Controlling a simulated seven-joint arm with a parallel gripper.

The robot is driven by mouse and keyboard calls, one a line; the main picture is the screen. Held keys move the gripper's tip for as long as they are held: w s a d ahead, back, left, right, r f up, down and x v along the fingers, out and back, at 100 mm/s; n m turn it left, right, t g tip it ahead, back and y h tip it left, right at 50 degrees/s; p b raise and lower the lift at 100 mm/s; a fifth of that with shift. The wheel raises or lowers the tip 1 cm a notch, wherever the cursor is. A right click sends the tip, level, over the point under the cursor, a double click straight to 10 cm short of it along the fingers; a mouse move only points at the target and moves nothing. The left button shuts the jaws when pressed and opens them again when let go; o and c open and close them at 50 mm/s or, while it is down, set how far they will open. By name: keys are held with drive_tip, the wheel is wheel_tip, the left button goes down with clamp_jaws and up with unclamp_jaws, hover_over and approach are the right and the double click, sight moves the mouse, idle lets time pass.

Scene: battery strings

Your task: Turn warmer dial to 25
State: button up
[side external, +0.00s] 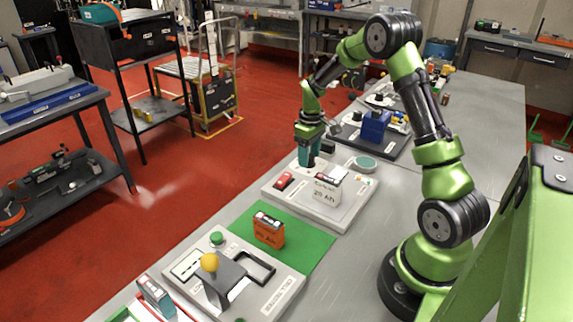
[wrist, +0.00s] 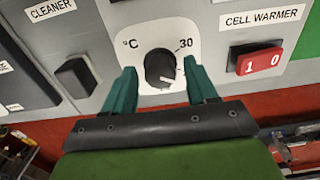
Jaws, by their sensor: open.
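The warmer dial (wrist: 160,68) is a round black knob on a white plate marked "°C" and "30" in the wrist view. A light mark shows at its lower right side; the exact reading is too small to tell. My gripper (wrist: 163,88) is open, with one teal finger on each side of the dial and gaps showing between. In the side view my gripper (side external: 308,160) points down over the far edge of the grey warmer panel (side external: 280,196), and the dial is hidden there. A red rocker switch (wrist: 257,62) marked "1 0" sits right of the dial, under "CELL WARMER".
A black switch (wrist: 76,77) is left of the dial. An orange block (side external: 268,232) stands on a green mat (side external: 306,249). A yellow-knobbed lever device (side external: 210,262) is nearer.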

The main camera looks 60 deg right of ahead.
drive_tip(key=shift+r, duration=1.75)
drive_tip(key=shift+s+a+f+m, duration=0.1)
drive_tip(key=shift+f+m, duration=0.05)
drive_tip(key=shift+m, duration=0.35)
drive_tip(key=shift+s+a+m, duration=0.5)
drive_tip(key=s+a+r+t, duration=0.2)
drive_tip(key=s+a+r, duration=0.3)
drive_tip(key=a, duration=0.3)
drive_tip(key=s+a+r+m+t+y, duration=0.1)
drive_tip(key=s+a+r+t, duration=0.1)
drive_tip(key=s+a+r, duration=0.3)
drive_tip(key=s+a+r+m+t+y, duration=0.1)
drive_tip(key=s+a+r+t, duration=0.2)
drive_tip(key=s+a+r, duration=0.2)
drive_tip(key=a+r, duration=0.3)
drive_tip(key=a, duration=0.2)
drive_tip(key=shift+s+a, duration=0.15)
drive_tip(key=shift+a, duration=0.15)
